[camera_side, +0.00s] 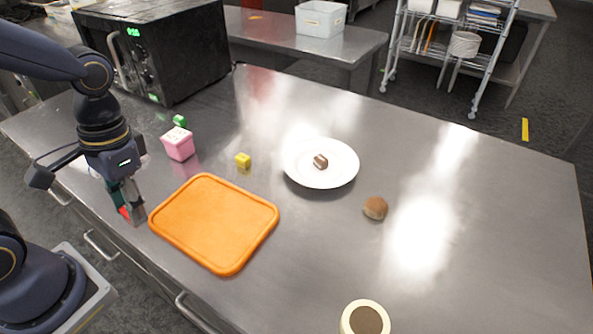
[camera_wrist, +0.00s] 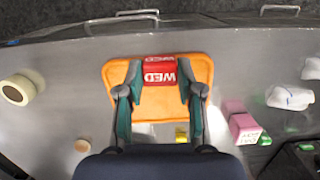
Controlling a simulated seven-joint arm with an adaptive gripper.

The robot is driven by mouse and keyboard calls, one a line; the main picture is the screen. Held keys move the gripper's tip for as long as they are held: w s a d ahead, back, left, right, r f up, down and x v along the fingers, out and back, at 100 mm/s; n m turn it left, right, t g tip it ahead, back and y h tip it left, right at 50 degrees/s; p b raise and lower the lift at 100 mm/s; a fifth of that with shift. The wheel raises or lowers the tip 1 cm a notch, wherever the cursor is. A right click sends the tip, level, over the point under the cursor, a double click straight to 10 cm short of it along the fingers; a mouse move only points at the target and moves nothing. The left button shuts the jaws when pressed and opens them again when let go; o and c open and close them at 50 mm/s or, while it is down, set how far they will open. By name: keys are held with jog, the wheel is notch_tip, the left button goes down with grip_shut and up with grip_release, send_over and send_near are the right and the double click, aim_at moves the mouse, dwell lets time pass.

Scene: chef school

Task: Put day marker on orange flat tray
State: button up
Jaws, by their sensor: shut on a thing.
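The day marker is a red block with white "WED" lettering. It is between my fingertips in the wrist view (camera_wrist: 159,71), and a little of its red shows in the side view (camera_side: 125,212). My gripper (camera_side: 132,216) is shut on it, just left of the orange flat tray (camera_side: 213,222) in the side view. In the wrist view, my gripper (camera_wrist: 159,88) and the marker overlap the top part of the tray (camera_wrist: 203,70). The gap between marker and tray or table is hard to judge. The tray lies flat and looks empty.
A pink cube (camera_side: 178,144), a green block (camera_side: 180,120) and a small yellow block (camera_side: 243,160) lie behind the tray. A white plate (camera_side: 319,178) holds a brown piece. A brown lump (camera_side: 375,208) and a round cream-rimmed item (camera_side: 365,318) are farther right. A black microwave (camera_side: 155,50) stands behind.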

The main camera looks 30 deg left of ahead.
jog(key=w+f, duration=0.4)
jog(key=w, duration=0.5)
send_over(212, 218)
notch_tip(212, 218, down, 5)
jog(key=shift+a+f, duration=0.1)
jog(key=shift+a, duration=0.05)
jog(key=shift+w+f, duration=0.15)
jog(key=shift+f, duration=0.05)
jog(key=shift+w+f, duration=0.15)
jog(key=shift+f, duration=1.55)
jog(key=o, duration=0.9)
jog(key=shift+f, duration=0.15)
jog(key=shift+o, duration=0.2)
